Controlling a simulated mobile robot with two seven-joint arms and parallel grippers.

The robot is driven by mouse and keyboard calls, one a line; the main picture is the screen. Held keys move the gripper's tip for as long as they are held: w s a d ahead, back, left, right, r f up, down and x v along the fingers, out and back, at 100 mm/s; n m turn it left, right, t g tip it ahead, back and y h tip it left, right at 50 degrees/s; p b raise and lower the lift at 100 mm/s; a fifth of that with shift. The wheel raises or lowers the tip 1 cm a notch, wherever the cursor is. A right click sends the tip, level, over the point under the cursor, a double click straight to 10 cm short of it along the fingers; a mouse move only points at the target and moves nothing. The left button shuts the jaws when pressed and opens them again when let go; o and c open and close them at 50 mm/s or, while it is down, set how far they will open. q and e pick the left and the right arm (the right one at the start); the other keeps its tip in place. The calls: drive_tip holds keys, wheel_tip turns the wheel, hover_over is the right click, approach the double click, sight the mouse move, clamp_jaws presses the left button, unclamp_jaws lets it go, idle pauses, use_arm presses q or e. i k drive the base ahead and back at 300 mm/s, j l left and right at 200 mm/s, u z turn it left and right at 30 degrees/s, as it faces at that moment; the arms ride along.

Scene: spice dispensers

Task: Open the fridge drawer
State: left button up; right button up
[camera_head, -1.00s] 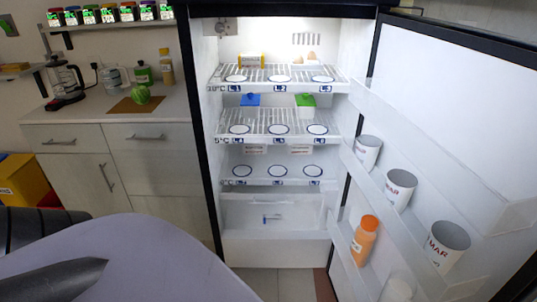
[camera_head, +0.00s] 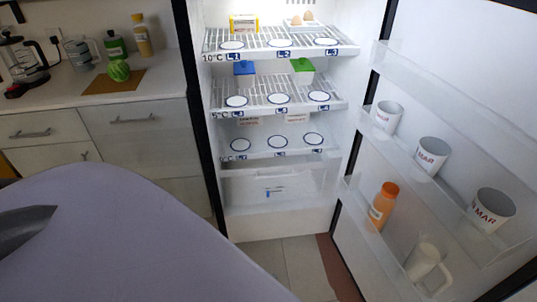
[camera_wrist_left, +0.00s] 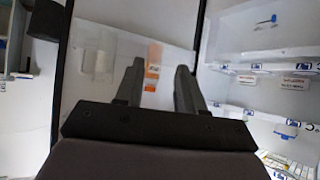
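The fridge stands open in the head view. Its drawer (camera_head: 300,188) is the clear bin at the bottom, below the shelves, with a small blue mark on its front. The drawer looks shut. In the left wrist view the picture is turned over, and the drawer (camera_wrist_left: 266,30) shows at the upper right with the same blue mark. My left gripper (camera_wrist_left: 157,75) is open, its two dark fingers apart with nothing held between them. It is apart from the drawer. My right gripper is not in view.
The open fridge door (camera_head: 395,165) on the right holds several white cups, an orange bottle (camera_head: 383,205) and a clear jug (camera_head: 424,262). Fridge shelves (camera_head: 275,93) carry a blue-lidded and a green-lidded box. A counter with drawers (camera_head: 105,100) stands left. Floor (camera_head: 285,265) shows before the fridge.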

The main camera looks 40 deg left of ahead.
sight(317, 164)
drive_tip(key=k+j, duration=0.1)
drive_tip(key=j, duration=0.65)
drive_tip(key=i+j, duration=0.25)
drive_tip(key=i, duration=0.15)
drive_tip(key=i+j, duration=0.25)
drive_tip(key=i, duration=0.2)
